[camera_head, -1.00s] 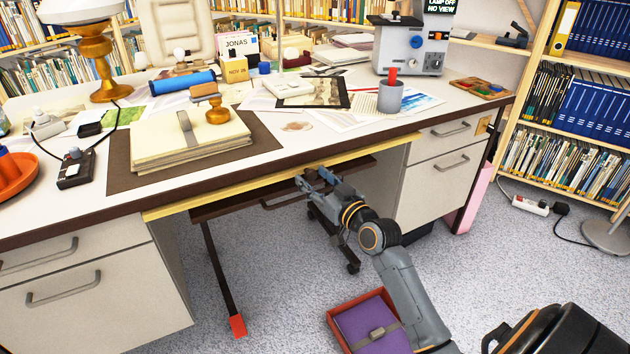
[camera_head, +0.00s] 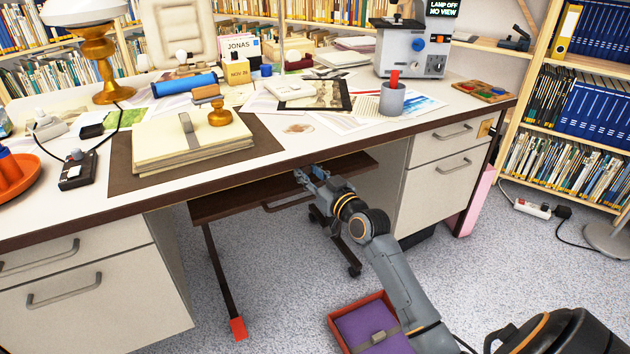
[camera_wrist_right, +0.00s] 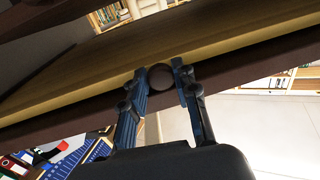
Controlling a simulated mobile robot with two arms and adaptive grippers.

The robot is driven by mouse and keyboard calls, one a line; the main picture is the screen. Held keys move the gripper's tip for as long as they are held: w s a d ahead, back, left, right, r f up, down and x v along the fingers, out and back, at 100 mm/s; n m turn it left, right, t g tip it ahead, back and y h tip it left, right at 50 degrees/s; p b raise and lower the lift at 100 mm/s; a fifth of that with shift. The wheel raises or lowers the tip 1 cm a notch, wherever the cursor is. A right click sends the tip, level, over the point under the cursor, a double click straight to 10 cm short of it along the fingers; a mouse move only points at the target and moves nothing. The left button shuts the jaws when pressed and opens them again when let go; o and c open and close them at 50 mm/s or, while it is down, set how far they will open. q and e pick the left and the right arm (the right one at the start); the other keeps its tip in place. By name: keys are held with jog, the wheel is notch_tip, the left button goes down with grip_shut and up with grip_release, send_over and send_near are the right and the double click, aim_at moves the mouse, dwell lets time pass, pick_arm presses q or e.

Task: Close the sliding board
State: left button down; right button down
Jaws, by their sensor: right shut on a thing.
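The sliding board shows in the right wrist view as a light wooden board (camera_wrist_right: 235,42) with a pale edge. A small round dark knob (camera_wrist_right: 160,77) sits at that edge. My right gripper (camera_wrist_right: 162,78) has its fingers on either side of the knob and is shut on it. In the head view my right gripper (camera_head: 308,177) is just under the front edge of the desk (camera_head: 240,178). There the board is hidden beneath the desktop, with no light strip showing. My left gripper is not in view.
A dark brown tray with a bar handle (camera_head: 285,203) juts out below the gripper. Drawer units (camera_head: 437,185) flank the leg space. A red box (camera_head: 345,335) holding a purple item lies on the floor beside my arm. Papers and several objects cover the desktop.

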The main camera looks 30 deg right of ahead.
jog(key=shift+r, duration=0.15)
jog(key=c, duration=1.4)
grip_release()
jog(key=shift+d, duration=0.1)
jog(key=o, duration=0.4)
jog(key=shift+w, duration=0.25)
jog(key=shift+s, duration=0.1)
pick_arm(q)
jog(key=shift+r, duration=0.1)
pick_arm(e)
jog(key=s, duration=1.2)
